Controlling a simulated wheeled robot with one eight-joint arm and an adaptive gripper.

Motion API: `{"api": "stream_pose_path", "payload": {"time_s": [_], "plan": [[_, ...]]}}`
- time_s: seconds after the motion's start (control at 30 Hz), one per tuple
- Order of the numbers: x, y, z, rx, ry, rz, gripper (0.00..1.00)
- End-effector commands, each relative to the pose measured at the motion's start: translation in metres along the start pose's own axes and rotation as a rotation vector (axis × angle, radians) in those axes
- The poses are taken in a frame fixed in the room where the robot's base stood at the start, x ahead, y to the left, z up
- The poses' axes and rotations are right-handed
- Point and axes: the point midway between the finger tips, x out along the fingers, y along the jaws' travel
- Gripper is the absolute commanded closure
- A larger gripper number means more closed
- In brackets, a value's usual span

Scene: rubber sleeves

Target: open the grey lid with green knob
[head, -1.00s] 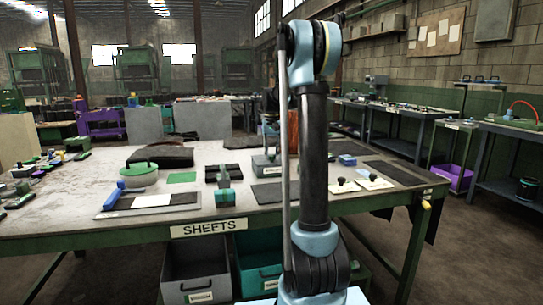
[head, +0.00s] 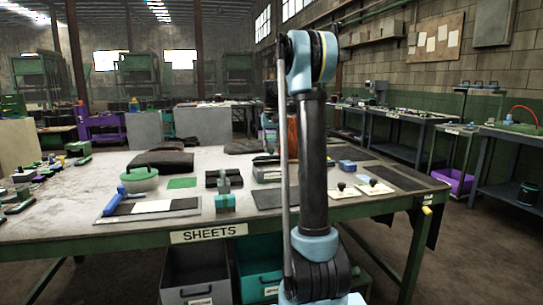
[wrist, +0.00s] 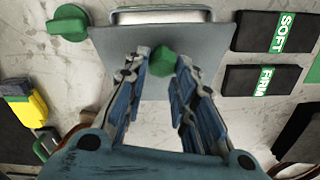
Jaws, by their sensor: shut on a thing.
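My gripper (wrist: 162,70) is shut on the knob, with a blue finger on each side.
Black blocks marked SOFT (wrist: 262,32) and FIRM (wrist: 240,78) lie to the right in the wrist view. A green knob-like part (wrist: 68,22) is at the upper left, and a yellow piece (wrist: 32,112) at the left.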

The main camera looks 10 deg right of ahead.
Motion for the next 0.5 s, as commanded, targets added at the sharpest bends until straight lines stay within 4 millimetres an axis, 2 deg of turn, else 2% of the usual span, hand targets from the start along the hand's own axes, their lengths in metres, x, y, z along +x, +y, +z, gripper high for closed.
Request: {"api": "stream_pose_path", "payload": {"time_s": [0.2, 0.5], "plan": [[-0.017, -0.011, -0.025, -0.003, 0.006, -0.008, 1.00], [-0.031, -0.024, -0.058, -0.007, 0.006, -0.010, 1.00]]}}
